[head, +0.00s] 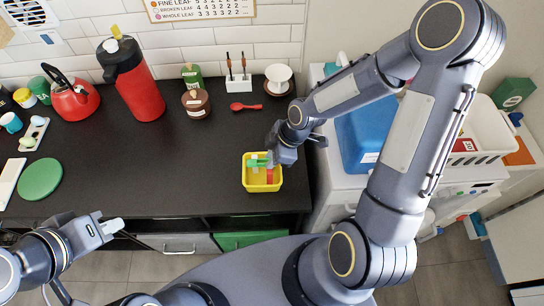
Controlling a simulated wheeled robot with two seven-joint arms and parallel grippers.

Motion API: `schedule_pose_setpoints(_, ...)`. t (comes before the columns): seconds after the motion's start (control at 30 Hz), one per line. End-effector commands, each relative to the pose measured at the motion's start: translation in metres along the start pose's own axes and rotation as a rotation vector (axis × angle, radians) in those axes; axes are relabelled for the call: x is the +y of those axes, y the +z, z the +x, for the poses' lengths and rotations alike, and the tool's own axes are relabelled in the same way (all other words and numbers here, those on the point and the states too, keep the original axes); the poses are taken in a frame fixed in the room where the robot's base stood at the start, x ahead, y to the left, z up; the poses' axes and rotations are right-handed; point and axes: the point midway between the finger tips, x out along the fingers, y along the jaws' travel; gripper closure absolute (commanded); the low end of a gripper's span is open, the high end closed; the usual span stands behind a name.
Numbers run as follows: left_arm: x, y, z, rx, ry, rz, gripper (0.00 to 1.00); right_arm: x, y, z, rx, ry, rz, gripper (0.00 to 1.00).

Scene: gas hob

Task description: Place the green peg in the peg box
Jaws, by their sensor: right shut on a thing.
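The yellow peg box (248,184) stands on the black counter near its front right edge, with something red in its right part. My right gripper (270,160) is over the back of the box, pointing down and left. It is shut on the green peg (256,161), which shows as a small green piece above the box's back part. Whether the peg touches the box or its floor cannot be told. My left gripper (112,226) is in front of the counter's front edge, away from the box, and no thing shows in it. Its finger gap is unclear.
Behind the box are a red spoon (244,106), a brown pot (196,103) and a white cup (278,78). A red flask (137,84) and a red kettle (73,98) stand further left. The counter left of the box is clear up to a green disc (40,180).

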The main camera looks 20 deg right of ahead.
Motion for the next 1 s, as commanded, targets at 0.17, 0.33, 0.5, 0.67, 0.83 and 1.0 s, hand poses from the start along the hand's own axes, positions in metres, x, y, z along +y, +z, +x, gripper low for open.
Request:
schedule_pose_setpoints(0.17, -0.002, 0.002, 0.004, 0.000, 0.000, 0.000, 1.00, -0.001, 0.003, 0.005, -0.002, -0.004, 0.002, 1.00)
schedule_pose_setpoints(0.33, -0.002, 0.002, 0.004, 0.000, 0.000, 0.000, 1.00, -0.002, 0.004, 0.005, -0.004, -0.007, 0.004, 0.67)
schedule_pose_setpoints(0.5, -0.002, 0.002, 0.004, 0.000, 0.000, 0.000, 1.00, -0.003, 0.005, 0.006, -0.005, -0.010, 0.005, 0.61)
schedule_pose_setpoints(0.67, -0.002, 0.002, 0.004, 0.000, 0.000, 0.000, 1.00, -0.003, 0.006, 0.007, -0.007, -0.012, 0.006, 0.61)
schedule_pose_setpoints(0.83, 0.004, -0.004, -0.008, 0.000, 0.000, 0.000, 1.00, -0.003, 0.001, -0.006, -0.007, -0.013, 0.006, 0.61)
schedule_pose_setpoints(1.0, 0.003, -0.003, -0.007, 0.000, 0.000, 0.000, 1.00, 0.000, 0.001, -0.036, -0.003, 0.002, 0.008, 0.61)
